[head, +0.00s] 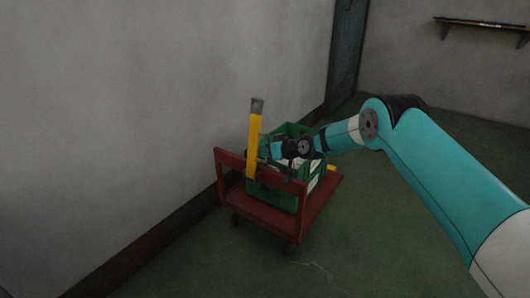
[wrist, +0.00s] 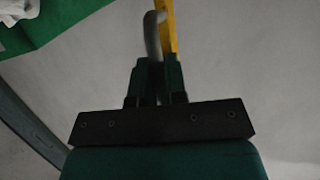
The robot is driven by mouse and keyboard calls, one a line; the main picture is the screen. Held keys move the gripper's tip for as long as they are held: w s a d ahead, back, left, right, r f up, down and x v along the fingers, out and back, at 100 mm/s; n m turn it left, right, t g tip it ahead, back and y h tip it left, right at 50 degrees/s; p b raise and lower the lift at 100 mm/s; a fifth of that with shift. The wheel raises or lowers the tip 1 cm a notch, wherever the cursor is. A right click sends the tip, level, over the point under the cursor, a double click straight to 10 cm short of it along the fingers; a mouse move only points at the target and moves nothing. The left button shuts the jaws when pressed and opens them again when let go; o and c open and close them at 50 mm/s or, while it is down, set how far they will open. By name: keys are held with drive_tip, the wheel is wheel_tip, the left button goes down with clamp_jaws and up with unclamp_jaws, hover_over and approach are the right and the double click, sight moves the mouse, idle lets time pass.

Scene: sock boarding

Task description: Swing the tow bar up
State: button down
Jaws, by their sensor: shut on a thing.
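The tow bar (head: 254,145) is a yellow bar with a dark grey upper end. It stands nearly upright at the near left end of a red cart (head: 270,212). My gripper (head: 264,152) is beside the bar, on its right, partly hidden by my own wrist. In the wrist view my gripper (wrist: 160,75) is shut on a curved grey handle (wrist: 152,36), right against the yellow tow bar (wrist: 168,28). The handle's lower part is hidden between the fingers.
A green crate (head: 272,197) with white contents sits on the cart, close below my wrist. The grey wall (head: 150,120) runs close along the left. A shelf (head: 485,23) hangs at the back right. The green floor (head: 400,240) is clear right of the cart.

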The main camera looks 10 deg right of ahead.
drive_tip(key=shift+w+d, duration=0.1)
drive_tip(key=shift+d, duration=0.1)
drive_tip(key=c, duration=1.2)
unclamp_jaws()
drive_tip(key=shift+a, duration=0.1)
drive_tip(key=shift+r, duration=0.1)
drive_tip(key=shift+s+d+r, duration=0.15)
drive_tip(key=shift+s+d, duration=0.1)
drive_tip(key=shift+s, duration=0.05)
drive_tip(key=p+v, duration=0.4)
drive_tip(key=v, duration=1.2)
drive_tip(key=shift+s+d, duration=0.2)
drive_tip(key=shift+r, duration=0.1)
